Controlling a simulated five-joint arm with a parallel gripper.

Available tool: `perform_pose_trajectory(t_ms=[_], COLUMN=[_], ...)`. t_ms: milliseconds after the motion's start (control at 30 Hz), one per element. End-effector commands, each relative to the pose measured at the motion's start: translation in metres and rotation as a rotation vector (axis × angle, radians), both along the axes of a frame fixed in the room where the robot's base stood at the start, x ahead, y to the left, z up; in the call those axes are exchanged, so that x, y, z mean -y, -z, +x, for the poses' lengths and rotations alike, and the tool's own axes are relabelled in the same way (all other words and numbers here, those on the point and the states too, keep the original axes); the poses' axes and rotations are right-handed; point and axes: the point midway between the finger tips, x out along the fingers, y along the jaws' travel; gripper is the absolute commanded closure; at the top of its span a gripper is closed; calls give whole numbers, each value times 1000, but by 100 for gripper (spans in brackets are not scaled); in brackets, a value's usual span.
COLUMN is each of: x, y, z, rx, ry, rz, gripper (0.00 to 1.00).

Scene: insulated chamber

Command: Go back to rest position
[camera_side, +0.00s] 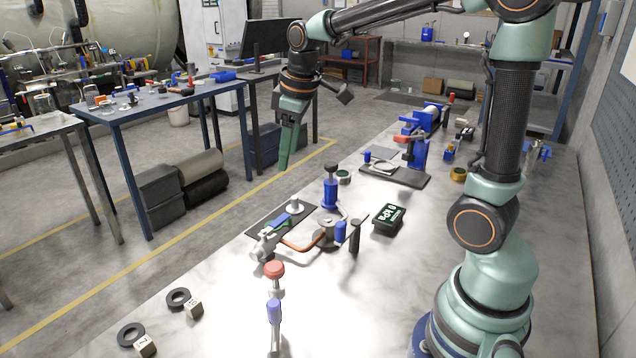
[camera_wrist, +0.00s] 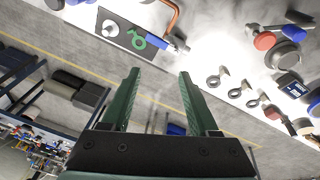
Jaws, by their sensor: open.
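My gripper (camera_side: 287,148) hangs from the raised arm at the upper middle of the side view, fingers pointing down. It is above and beyond the far-left edge of the light worktable (camera_side: 225,300), clear of every object. In the wrist view my gripper (camera_wrist: 158,75) shows two green fingers spread wide, with nothing between them. The floor and the table's edge lie behind the fingers there.
A dark mat (camera_side: 268,228) with small parts, a blue-handled tool (camera_side: 330,190), a black box (camera_side: 388,219) and a red-topped valve (camera_side: 275,270) stand on the worktable. Black rings (camera_side: 178,298) lie near its front left. A blue-framed bench (camera_side: 150,100) stands across the aisle.

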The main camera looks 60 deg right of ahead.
Motion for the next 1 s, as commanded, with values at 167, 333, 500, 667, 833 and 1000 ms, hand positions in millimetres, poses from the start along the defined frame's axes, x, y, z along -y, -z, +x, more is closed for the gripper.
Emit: perform_pose_trajectory(t_ms=[167, 333, 500, 667, 833, 1000], x=[-25, -43, -54, -58, -59, -59], y=[-15, -15, -8, -4, -2, -2], z=[-41, -77, -102, -112, -114, -114], rx=[92, 170, 225, 248, 250, 249], ry=[117, 226, 309, 348, 356, 355], rz=[40, 94, 146, 172, 177, 176], gripper=[39, 39, 39, 39, 39, 39])
